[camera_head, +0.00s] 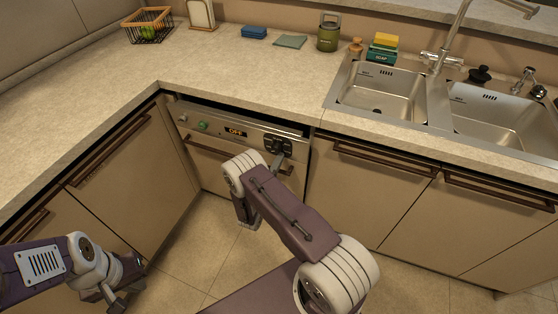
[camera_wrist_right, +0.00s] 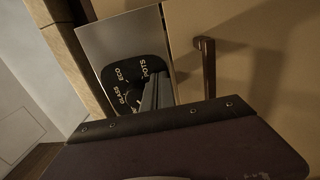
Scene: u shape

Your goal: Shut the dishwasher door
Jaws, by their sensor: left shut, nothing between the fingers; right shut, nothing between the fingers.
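The dishwasher door (camera_head: 214,165) stands upright, or nearly so, under the counter corner, with a silver control panel (camera_head: 206,119) along its top. A dark gap shows between the panel and the counter; I cannot tell if the door is fully flush. My right gripper (camera_head: 279,150) is shut and empty at the black dial plate (camera_head: 270,143), by the panel's right part. In the right wrist view the gripper (camera_wrist_right: 153,90) covers part of the dial plate (camera_wrist_right: 122,76); contact is unclear. My left gripper (camera_head: 118,303) is shut and empty, low at the left.
The counter (camera_head: 240,65) overhangs the door. Left cabinets (camera_head: 140,170) meet it at the corner, and sink cabinets (camera_head: 365,195) stand to the right with bar handles. A double sink (camera_head: 380,95) lies above them. The tiled floor (camera_head: 225,250) before the door shows no loose objects.

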